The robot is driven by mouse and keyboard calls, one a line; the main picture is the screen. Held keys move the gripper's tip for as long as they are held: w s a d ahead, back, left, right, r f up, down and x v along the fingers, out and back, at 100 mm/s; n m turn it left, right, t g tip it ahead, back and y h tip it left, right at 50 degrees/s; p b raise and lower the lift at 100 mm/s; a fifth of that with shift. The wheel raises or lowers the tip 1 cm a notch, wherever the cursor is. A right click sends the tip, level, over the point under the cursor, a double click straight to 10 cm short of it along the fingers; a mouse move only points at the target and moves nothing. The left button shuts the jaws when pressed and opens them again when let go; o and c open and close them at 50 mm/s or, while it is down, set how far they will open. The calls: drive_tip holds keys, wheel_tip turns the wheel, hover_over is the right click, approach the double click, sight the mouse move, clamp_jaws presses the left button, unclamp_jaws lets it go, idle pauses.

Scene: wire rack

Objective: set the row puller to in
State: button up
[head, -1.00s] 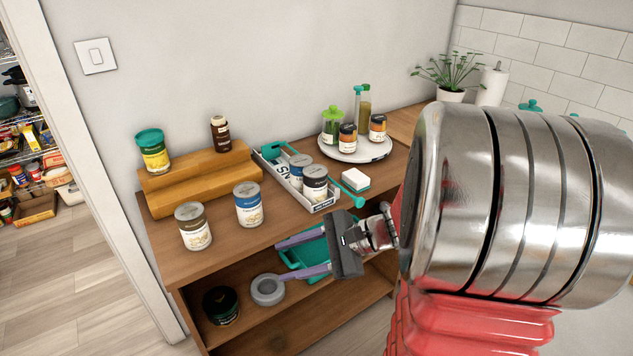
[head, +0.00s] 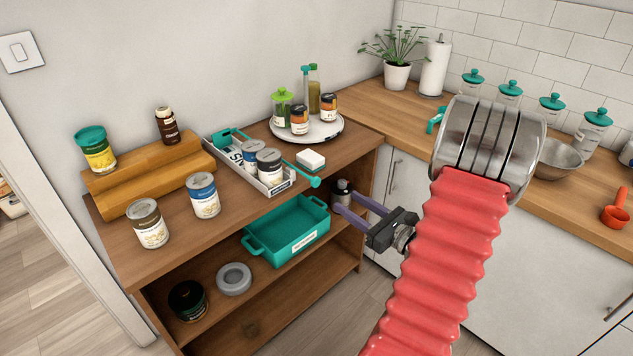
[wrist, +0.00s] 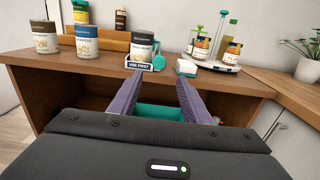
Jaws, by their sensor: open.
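The row puller (head: 299,173) is a thin teal rod running along the right side of a white tray (head: 272,190) on the unit's top. Its round teal knob is at the front edge, and a teal piece shows at the tray's back end.
A white-and-teal block (head: 311,160) sits beside the rod. A turntable (head: 325,133) with jars is behind. Two cans (head: 204,195) and a wooden step (head: 150,175) stand left. A teal bin (head: 288,233) is on the shelf below. The counter (head: 590,205) is at right.

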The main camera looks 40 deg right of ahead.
sight(318, 183)
drive_tip(key=shift+w, duration=0.1)
drive_tip(key=w, duration=1.3)
drive_tip(key=shift+w+a, duration=0.25)
drive_tip(key=shift+w, duration=0.1)
clamp_jaws()
idle(0.4)
